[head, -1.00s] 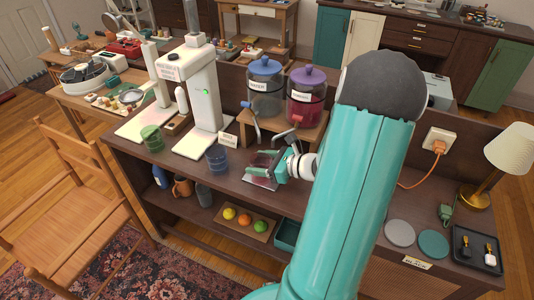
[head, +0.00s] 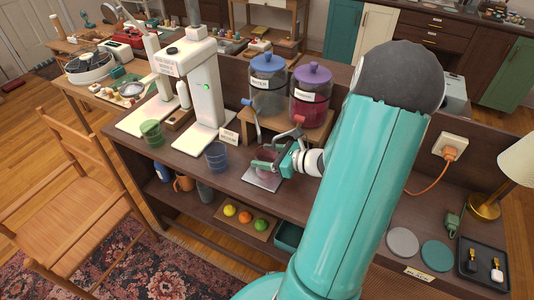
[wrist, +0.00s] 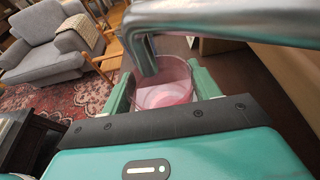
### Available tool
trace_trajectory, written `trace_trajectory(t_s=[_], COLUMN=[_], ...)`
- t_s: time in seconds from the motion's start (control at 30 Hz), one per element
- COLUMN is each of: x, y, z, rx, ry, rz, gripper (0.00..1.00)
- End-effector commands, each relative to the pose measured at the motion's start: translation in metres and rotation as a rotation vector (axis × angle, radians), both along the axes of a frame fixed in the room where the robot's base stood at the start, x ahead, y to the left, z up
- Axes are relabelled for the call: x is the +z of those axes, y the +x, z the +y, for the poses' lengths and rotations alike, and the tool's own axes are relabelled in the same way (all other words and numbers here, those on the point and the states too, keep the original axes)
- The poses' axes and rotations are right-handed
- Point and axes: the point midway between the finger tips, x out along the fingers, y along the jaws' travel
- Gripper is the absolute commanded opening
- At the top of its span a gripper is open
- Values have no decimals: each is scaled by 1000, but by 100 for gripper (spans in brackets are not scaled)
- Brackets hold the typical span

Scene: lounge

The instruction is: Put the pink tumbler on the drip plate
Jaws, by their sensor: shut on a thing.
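The pink tumbler (wrist: 165,82) is clear and pink, and stands between my gripper's two green fingers in the wrist view. My gripper (head: 268,165) is shut on it at the front of the counter, below the two drink jars. In the head view the tumbler (head: 267,156) is partly hidden by the fingers. The grey drip plate (head: 262,184) lies right beneath it; I cannot tell whether the tumbler touches it.
A blue jar (head: 268,85) and a pink-filled jar (head: 309,95) stand on a wooden riser behind my gripper. A blue tumbler (head: 217,156) and a green tumbler (head: 152,133) stand to the left. Two round coasters (head: 403,242) and a black tray (head: 481,262) lie right.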

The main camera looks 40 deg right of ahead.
Motion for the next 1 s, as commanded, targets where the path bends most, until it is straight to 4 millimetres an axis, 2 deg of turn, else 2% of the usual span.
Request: trace_trajectory(t_s=[0.27, 0.3, 0.4, 0.77, 0.87, 1.0], x=[-3, -3, -3, 1, 4, 12], y=[-1, -1, -1, 0, -10, -34], z=[2, 2, 2, 0, -6, -14], rx=[-1, -2, -2, 0, -4, -4], ry=[1, 0, -1, -2, -3, -4], rz=[-1, 0, 0, -1, -1, 0], gripper=[31, 65, 83, 83, 83, 83])
